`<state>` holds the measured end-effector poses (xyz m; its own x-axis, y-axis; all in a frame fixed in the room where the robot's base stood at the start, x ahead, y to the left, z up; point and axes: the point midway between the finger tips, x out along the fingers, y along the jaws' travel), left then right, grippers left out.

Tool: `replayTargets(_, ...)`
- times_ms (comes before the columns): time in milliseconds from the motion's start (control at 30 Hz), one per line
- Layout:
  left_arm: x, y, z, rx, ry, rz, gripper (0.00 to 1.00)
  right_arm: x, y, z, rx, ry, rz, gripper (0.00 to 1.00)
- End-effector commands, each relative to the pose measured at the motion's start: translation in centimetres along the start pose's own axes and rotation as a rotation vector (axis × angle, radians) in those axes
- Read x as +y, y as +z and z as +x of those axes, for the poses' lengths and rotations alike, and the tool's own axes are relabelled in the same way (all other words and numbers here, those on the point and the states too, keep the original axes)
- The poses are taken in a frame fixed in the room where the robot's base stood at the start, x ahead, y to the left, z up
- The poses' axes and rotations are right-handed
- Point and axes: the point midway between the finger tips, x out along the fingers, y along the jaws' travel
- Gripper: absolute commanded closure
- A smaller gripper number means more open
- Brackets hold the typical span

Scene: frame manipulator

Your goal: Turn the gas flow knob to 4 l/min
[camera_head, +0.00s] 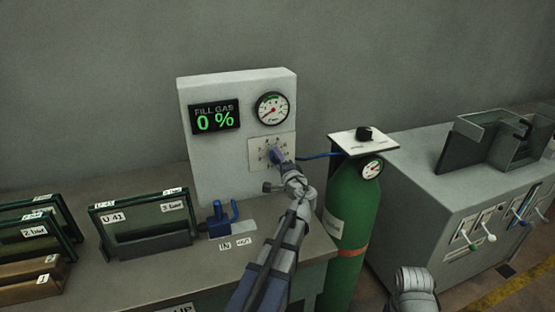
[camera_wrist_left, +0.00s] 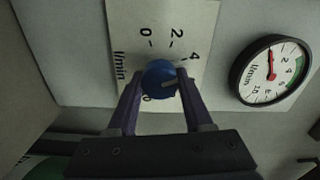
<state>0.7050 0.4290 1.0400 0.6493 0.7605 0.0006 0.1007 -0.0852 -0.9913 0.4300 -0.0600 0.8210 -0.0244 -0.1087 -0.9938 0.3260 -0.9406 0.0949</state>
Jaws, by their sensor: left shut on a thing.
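The blue gas flow knob (camera_wrist_left: 159,76) sits on a white dial plate (camera_wrist_left: 133,22) marked l/min, with 0, 2 and 4 readable. Its pale pointer line points right in the left wrist view, roughly toward the 4 side; the exact reading is unclear. My left gripper (camera_wrist_left: 160,80) is shut on the knob, one finger on each side, hiding part of the scale. In the head view the left gripper (camera_head: 279,158) reaches the dial plate (camera_head: 259,152) on the grey box.
The box display (camera_head: 214,117) reads FILL GAS 0 %, beside a round gauge (camera_head: 272,108) with a red needle. A green gas cylinder (camera_head: 352,215) stands right of the bench. A framed glass unit (camera_head: 148,222) and a blue clamp-like part (camera_head: 221,219) are at left.

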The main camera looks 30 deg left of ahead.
Motion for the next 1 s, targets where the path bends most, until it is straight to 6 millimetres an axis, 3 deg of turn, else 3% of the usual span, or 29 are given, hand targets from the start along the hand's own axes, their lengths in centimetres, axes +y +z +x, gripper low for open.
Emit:
replayTargets(267,0.1,0.1,-0.1,-0.001,0.002,-0.001,1.00,0.0,0.0,0.0,0.000,0.000,0.000,1.00)
replayTargets(300,0.1,0.1,-0.1,-0.001,0.002,-0.001,0.45,0.0,0.0,0.0,0.000,0.000,0.000,1.00)
replayTargets(533,0.0,0.0,-0.1,0.000,0.001,0.000,0.19,0.0,0.0,0.0,0.000,0.000,0.000,1.00)
replayTargets(800,0.0,0.0,-0.3,0.000,0.001,0.001,0.19,0.0,0.0,0.0,0.000,0.000,0.000,1.00)
replayTargets(1000,0.0,0.1,-3.1,0.003,0.001,0.001,0.19,0.0,0.0,0.0,0.000,0.000,0.000,1.00)
